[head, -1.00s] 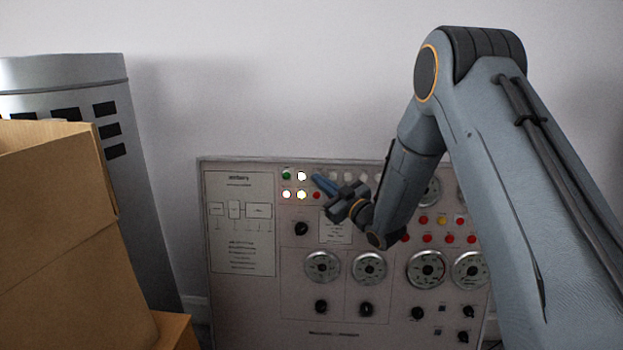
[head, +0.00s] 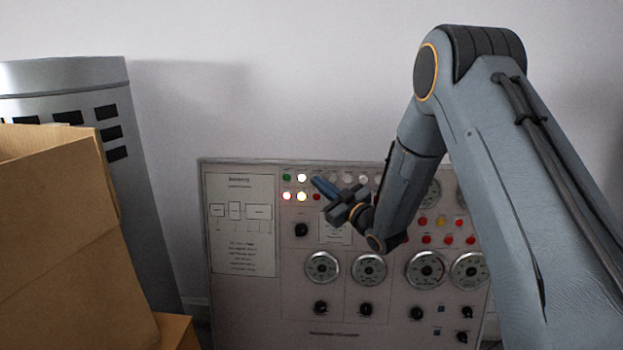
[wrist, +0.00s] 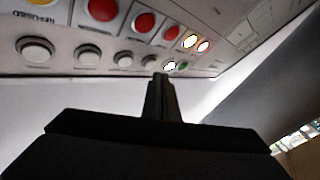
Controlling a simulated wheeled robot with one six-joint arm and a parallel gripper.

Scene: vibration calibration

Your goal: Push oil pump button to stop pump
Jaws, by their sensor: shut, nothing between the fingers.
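The control panel (head: 240,295) stands against the wall. Its upper left holds a green button (head: 286,178), a lit white one (head: 301,178), two lit ones below and a red button (head: 316,197). The labels are too small to read, so I cannot tell which is the oil pump button. My gripper (head: 318,184) is shut and empty, its tips in front of the panel near these buttons. In the wrist view the shut fingers (wrist: 160,82) point towards the lit white button (wrist: 169,66) and the green button (wrist: 183,66). Contact cannot be told.
Gauges (head: 322,267) and black knobs (head: 302,230) fill the lower panel, with more red buttons at right. A cardboard box (head: 60,230) stands at the left in front of a grey cylinder (head: 145,200). The wall above the panel is bare.

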